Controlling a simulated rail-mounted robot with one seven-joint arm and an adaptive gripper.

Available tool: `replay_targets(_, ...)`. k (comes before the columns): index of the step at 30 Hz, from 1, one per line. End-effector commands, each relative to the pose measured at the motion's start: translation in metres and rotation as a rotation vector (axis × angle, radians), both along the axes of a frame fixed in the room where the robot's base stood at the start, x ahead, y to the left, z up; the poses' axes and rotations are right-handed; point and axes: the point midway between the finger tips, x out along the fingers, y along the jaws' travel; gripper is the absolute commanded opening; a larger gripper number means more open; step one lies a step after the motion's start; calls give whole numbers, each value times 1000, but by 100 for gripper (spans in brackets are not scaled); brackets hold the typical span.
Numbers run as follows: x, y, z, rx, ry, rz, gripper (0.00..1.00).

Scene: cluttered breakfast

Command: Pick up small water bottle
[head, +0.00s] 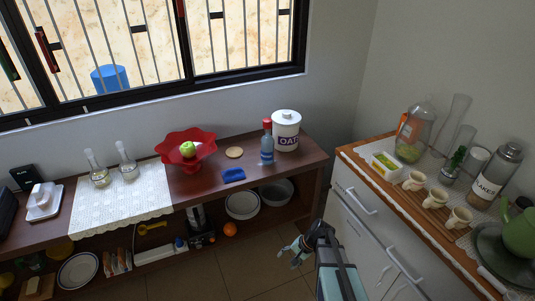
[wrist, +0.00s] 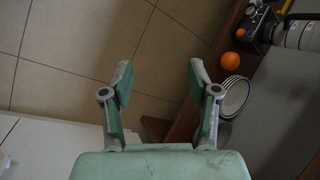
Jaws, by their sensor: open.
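A small bluish bottle with a red cap (head: 267,148) stands upright on the dark wooden sideboard, just left of the white oats canister (head: 286,132). It looks like the water bottle, but its label is too small to read. It does not show in the wrist view. My gripper (head: 295,251) is low over the floor, in front of the sideboard and well apart from the bottle. In the wrist view my gripper (wrist: 160,76) is open, with nothing between its fingers and floor tiles beyond.
A blue cloth-like item (head: 233,175), a round brown disc (head: 234,152) and a red bowl (head: 170,153) with a green apple lie left of the bottle. White bowls (head: 243,205) and an orange (head: 230,229) are on the lower shelf. A crowded white cabinet (head: 350,195) stands at right.

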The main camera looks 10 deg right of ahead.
Motion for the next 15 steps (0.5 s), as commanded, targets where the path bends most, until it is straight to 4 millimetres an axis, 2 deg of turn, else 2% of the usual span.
replay_targets(1,43,-8,14,60,-40,-102,60)
replay_targets(5,130,-25,76,268,-107,-375,60)
replay_targets(6,156,-32,100,346,-121,-461,60)
replay_targets(8,194,-44,140,482,-132,-589,60)
replay_targets(9,217,-52,167,580,-130,-671,60)
replay_targets(12,262,-70,232,837,-86,-845,60)
replay_targets(15,289,-79,279,1081,18,-977,60)
